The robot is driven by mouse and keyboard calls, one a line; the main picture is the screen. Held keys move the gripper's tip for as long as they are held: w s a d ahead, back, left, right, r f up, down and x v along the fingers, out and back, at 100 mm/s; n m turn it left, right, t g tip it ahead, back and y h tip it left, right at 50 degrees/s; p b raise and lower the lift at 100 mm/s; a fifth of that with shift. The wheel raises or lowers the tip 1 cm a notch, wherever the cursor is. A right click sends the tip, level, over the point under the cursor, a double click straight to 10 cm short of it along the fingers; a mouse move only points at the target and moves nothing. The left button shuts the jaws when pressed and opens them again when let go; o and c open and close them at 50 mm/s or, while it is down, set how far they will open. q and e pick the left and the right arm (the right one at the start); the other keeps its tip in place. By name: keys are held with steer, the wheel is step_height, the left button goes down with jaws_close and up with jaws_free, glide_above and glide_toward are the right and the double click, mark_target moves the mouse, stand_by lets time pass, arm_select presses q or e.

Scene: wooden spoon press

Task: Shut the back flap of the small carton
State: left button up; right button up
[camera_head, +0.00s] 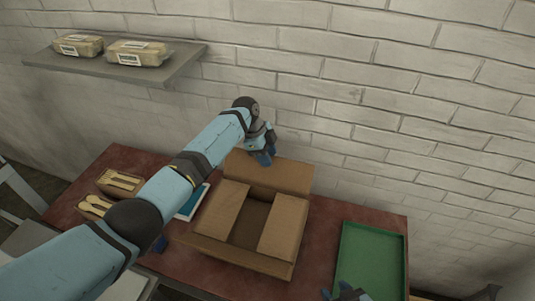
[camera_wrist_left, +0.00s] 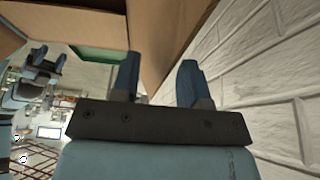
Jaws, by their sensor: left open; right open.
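The small brown carton (camera_head: 282,247) stands on the red table. Its left flap (camera_head: 222,207) and right flap (camera_head: 282,228) lie inward over the top, with a dark gap between them. The back flap (camera_head: 275,174) is open and leans back toward the wall. My left gripper (camera_head: 264,157) is open at the back flap's far left edge; I cannot tell whether it touches. In the left wrist view its two fingers (camera_wrist_left: 158,80) are apart, with brown cardboard (camera_wrist_left: 165,35) just beyond them. My right gripper (camera_head: 345,293) is open at the bottom edge, partly cut off.
A green tray (camera_head: 344,250) lies right of the carton. Small boxes of wooden spoons (camera_head: 120,180) and a blue-and-white item (camera_head: 204,190) lie to the left. The brick wall (camera_head: 400,110) is close behind. A shelf (camera_head: 185,66) with two packs hangs at upper left.

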arm_select(q)
jaws_close()
steer(key=shift+s+r, duration=0.1)
